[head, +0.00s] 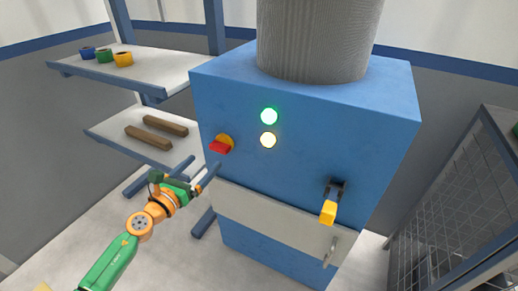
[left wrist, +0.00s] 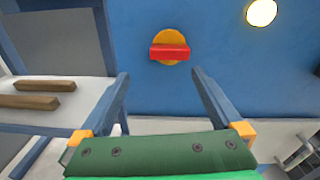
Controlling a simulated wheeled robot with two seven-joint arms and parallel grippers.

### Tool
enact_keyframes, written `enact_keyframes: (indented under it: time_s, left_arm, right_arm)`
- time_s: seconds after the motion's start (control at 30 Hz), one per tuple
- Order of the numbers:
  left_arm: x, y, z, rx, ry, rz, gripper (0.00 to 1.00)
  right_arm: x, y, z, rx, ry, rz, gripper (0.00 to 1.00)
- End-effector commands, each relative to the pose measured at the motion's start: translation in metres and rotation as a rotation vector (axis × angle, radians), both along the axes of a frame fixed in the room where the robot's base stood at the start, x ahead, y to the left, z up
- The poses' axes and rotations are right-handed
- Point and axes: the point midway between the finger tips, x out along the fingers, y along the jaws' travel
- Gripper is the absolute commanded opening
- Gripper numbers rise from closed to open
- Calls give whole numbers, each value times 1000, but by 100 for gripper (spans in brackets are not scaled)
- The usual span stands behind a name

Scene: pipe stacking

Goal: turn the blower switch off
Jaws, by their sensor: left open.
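The blower switch is a red handle (head: 220,147) on a round yellow plate (head: 229,141), on the front of a blue cabinet (head: 300,100). In the left wrist view the red handle (left wrist: 170,52) lies level across the yellow plate (left wrist: 169,37). My left gripper (head: 204,162) is open and empty, just in front of and a little below the switch. In the left wrist view its fingers (left wrist: 160,73) stand wide apart, with the handle between and beyond their tips; neither finger appears to touch it. My right gripper is not in view.
A green lamp (head: 269,116) and a pale yellow lamp (head: 268,140) glow right of the switch. A yellow-handled lever (head: 328,212) sticks out lower right. Shelves at left hold tape rolls (head: 123,59) and brown bars (head: 165,125). A mesh cage (head: 450,200) stands at right.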

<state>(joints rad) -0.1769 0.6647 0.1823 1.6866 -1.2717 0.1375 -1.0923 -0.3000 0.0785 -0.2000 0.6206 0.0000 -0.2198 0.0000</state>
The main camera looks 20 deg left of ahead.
Motion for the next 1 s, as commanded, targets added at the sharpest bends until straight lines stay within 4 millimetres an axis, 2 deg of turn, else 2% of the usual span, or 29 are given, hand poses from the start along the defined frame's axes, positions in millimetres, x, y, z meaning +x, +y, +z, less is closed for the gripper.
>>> enact_keyframes:
  time_s: [0.03, 0.17, 0.4, 0.5, 0.63, 0.9, 0.97, 1.0]
  left_arm:
    - [1, -3, 4, 61, -21, -16, 100]
    - [13, -5, 14, 105, -37, -24, 100]
    - [52, -8, 13, 97, -36, -23, 100]
    - [63, -9, 12, 97, -34, -21, 100]
    - [71, -10, 11, 96, -32, -23, 100]
    - [72, -10, 11, 96, -31, -24, 100]
    - [72, -10, 11, 96, -31, -24, 86]
    - [72, -10, 11, 96, -31, -24, 76]
  right_arm:
    - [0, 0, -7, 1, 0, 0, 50]
    - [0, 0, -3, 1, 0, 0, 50]
    - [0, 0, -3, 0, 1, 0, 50]
    - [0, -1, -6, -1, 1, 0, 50]
    - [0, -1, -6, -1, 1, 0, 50]
    - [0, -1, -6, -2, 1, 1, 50]
    - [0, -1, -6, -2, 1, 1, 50]
    - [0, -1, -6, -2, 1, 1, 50]
